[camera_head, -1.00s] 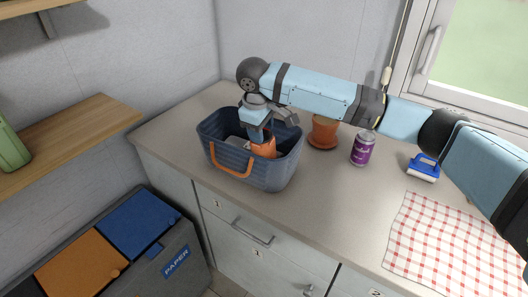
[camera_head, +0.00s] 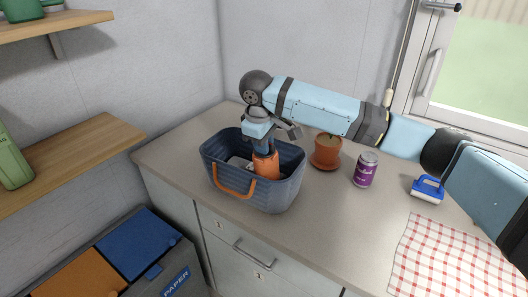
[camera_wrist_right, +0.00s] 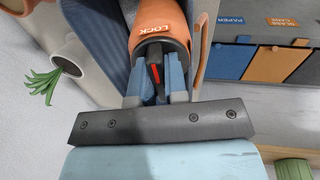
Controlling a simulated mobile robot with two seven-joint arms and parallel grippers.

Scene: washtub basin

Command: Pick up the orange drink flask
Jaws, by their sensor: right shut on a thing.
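The orange drink flask (camera_head: 266,165) stands roughly upright in the blue-grey basket (camera_head: 274,199), which has an orange handle. Its upper part shows above the near rim and its lower part is hidden by the basket wall. My right gripper (camera_head: 262,147) comes down from above and is shut on the flask's top. In the right wrist view the flask (camera_wrist_right: 163,40), marked "LOCK", sits between the two blue fingers of the gripper (camera_wrist_right: 156,82). My left gripper is in no view.
A pale item (camera_head: 238,162) lies in the basket left of the flask. Right of it stand a terracotta pot (camera_head: 327,150), a purple can (camera_head: 366,170) and a blue brush (camera_head: 427,189). A checked cloth (camera_head: 447,260) lies at the right. Bins (camera_head: 137,232) stand below left.

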